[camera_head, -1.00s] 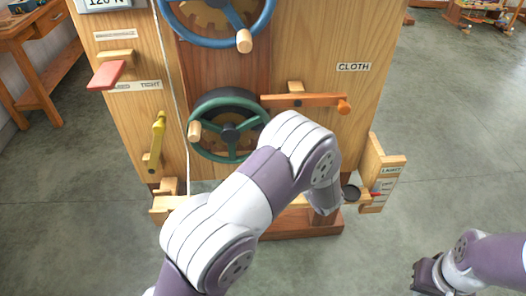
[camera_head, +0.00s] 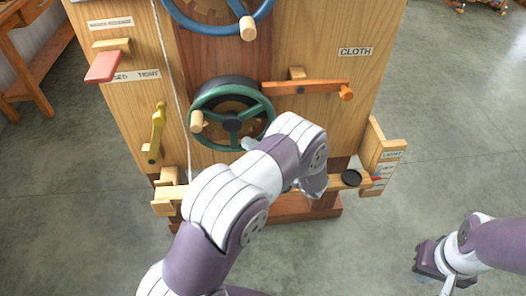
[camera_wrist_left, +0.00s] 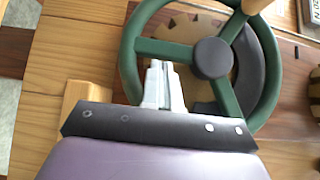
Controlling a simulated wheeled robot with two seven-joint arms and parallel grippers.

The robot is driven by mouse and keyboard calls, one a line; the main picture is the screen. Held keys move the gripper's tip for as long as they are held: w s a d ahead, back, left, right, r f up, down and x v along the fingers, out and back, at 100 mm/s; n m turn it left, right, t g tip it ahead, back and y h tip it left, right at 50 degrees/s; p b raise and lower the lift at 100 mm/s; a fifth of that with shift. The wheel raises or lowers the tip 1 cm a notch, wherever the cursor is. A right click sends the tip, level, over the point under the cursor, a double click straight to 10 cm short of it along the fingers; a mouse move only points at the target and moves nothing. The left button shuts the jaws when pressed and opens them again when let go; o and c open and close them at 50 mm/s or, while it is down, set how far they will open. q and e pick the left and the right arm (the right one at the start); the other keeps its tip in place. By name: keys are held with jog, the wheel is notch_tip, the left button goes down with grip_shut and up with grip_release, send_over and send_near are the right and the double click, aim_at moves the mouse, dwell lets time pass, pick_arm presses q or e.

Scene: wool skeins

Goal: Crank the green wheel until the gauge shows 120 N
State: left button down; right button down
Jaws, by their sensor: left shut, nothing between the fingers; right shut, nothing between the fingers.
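The green wheel (camera_head: 262,106) is upright on the wooden front, its pale peg handle (camera_head: 198,122) left of the dark hub (camera_head: 233,125). My left gripper (camera_head: 248,143) is just below and right of the hub, largely hidden by my arm. In the left wrist view, the shut, empty fingers (camera_wrist_left: 160,85) overlap the green wheel (camera_wrist_left: 133,50) beside its hub (camera_wrist_left: 211,58); whether they touch it cannot be told. My right gripper (camera_head: 448,283) is shut and empty over the floor at the lower right. No readable gauge shows now.
A blue wheel (camera_head: 208,38) is above the green one. An orange lever (camera_head: 305,88) is to its right, a yellow lever (camera_head: 157,132) and red paddle (camera_head: 103,67) to its left.

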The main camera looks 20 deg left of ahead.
pick_arm(q)
jog(key=shift+w+a, duration=0.1)
jog(key=shift+a, duration=0.3)
jog(key=shift+s+a+f+m+t+y, duration=0.15)
jog(key=shift+s+a+m+t+y, duration=0.2)
jog(key=shift+a+m, duration=0.3)
jog(key=shift+s, duration=0.1)
